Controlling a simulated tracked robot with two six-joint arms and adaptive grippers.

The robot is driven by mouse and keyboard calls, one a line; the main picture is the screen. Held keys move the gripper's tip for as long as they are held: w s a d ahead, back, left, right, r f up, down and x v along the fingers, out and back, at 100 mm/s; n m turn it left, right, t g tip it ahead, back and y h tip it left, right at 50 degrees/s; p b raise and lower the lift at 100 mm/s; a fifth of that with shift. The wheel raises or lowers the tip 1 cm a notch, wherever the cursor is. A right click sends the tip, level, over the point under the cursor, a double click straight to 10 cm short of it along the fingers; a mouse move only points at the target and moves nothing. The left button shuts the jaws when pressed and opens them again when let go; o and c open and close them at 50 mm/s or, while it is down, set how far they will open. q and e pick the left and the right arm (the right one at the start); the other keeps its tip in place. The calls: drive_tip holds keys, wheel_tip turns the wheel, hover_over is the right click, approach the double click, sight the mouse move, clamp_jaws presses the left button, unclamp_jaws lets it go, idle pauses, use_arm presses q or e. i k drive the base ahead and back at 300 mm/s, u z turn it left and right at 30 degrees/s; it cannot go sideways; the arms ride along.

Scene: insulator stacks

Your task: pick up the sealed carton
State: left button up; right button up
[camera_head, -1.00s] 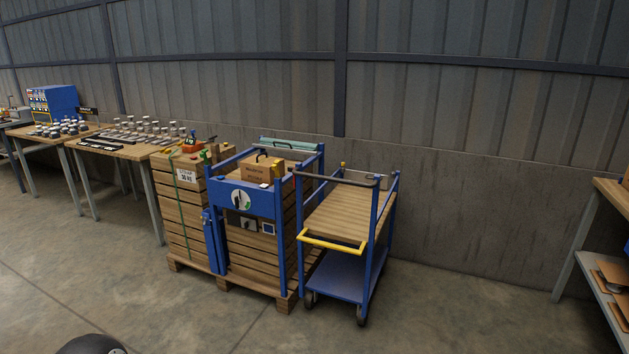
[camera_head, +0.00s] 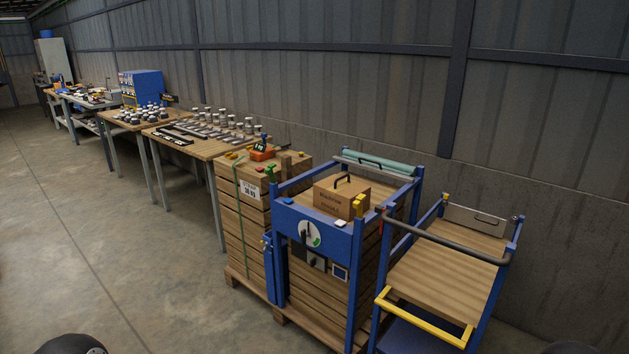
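The sealed carton (camera_head: 341,196) is a small brown box with dark print on its front and a black handle on top. It sits upright on the wooden top of a blue-framed crate station (camera_head: 318,226), behind a blue front panel with a round dial. Dark rounded shapes at the bottom left and bottom right edges look like parts of my own arms. Neither gripper's fingers show, and nothing of mine touches the carton.
A blue trolley (camera_head: 428,315) with a wooden deck and yellow handle stands close on the right. A strapped wooden crate (camera_head: 245,215) stands on the left. Benches (camera_head: 200,148) with insulators line the wall. Open floor (camera_head: 130,270) lies at the left front.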

sight(335, 195)
drive_tip(key=u, duration=0.15)
drive_tip(key=i, duration=1.15)
drive_tip(key=u, duration=0.25)
